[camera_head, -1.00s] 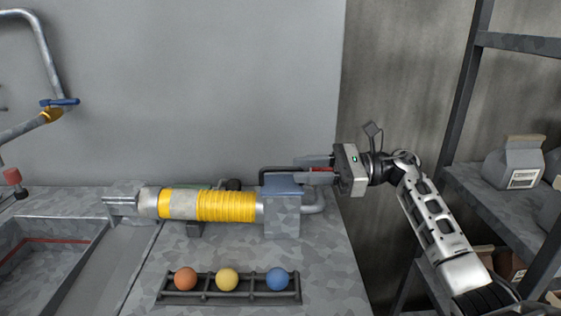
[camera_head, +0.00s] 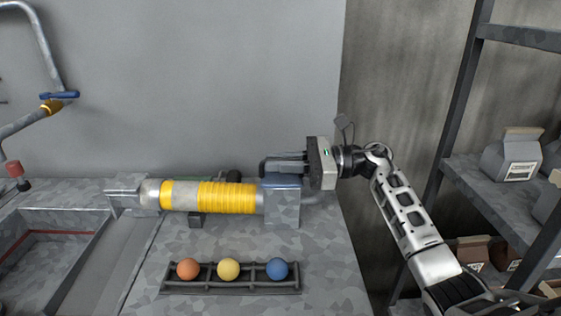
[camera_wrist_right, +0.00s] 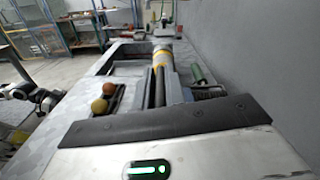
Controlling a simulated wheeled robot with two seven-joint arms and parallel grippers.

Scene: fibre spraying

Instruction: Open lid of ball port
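The spraying machine lies along the bench with a yellow-banded cylinder (camera_head: 228,199) and a grey box (camera_head: 284,213) at its right end. A flat blue lid (camera_head: 283,181) tops the box and looks closed. My right gripper (camera_head: 280,163) comes in from the right, its fingers just above and behind the lid by a dark bar. The fingers overlap the bar, so I cannot tell whether they grip it. The cylinder also shows in the right wrist view (camera_wrist_right: 162,57). My left gripper is not in the head view.
A rack (camera_head: 230,287) with an orange ball (camera_head: 188,268), a yellow ball (camera_head: 228,270) and a blue ball (camera_head: 276,269) lies in front of the machine. A sink (camera_head: 45,240) is at left, shelves (camera_head: 490,195) with cartons at right. The wall is close behind.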

